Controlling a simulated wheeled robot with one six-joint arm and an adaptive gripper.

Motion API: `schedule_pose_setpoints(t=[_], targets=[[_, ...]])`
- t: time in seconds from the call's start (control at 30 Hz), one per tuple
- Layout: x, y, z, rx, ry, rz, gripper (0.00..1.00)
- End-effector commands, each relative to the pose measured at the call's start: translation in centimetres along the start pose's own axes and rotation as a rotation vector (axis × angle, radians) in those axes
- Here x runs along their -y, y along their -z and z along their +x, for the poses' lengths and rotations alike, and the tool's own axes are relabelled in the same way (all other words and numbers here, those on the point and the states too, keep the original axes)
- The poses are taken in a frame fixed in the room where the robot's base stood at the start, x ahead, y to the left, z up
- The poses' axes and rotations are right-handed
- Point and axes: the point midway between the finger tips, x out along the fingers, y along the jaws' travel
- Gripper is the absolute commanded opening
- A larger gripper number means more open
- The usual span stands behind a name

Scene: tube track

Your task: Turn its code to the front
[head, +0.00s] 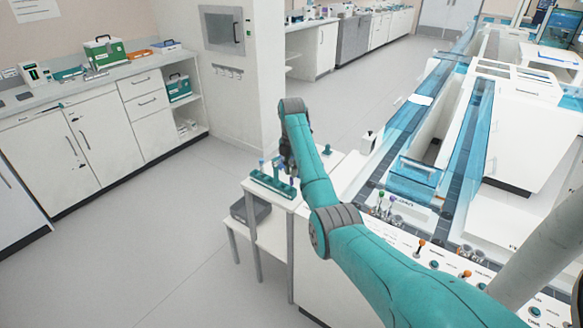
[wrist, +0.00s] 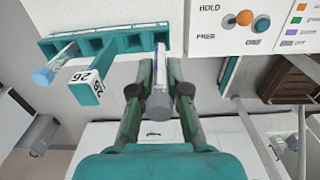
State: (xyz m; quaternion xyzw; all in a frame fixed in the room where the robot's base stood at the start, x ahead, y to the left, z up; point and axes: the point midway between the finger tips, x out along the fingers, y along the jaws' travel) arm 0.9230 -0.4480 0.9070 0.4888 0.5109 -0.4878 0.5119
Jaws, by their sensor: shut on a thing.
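My gripper (wrist: 160,74) is shut on a tube (wrist: 160,62) with a grey cap, which sits between its two fingers in the wrist view. The tube's body points toward the teal rack (wrist: 105,42) and meets its right end in the picture; I cannot tell how deep it sits. A pale label with a purple mark shows on the tube, but no code can be read. In the head view the rack (head: 272,184) stands on a small white table, and my arm hides most of the gripper and the held tube.
A blue-capped tube (wrist: 44,76) stands in the rack's left end. A panel with an orange knob (wrist: 243,18), marked HOLD and FREE, lies right of the rack.

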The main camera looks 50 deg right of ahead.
Motion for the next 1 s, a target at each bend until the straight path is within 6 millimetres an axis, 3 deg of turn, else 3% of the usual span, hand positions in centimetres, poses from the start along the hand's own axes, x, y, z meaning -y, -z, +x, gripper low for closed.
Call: schedule_pose_setpoints(t=[1.0], targets=[[0.0,0.0,3.5,-0.001,0.001,0.000,0.00]])
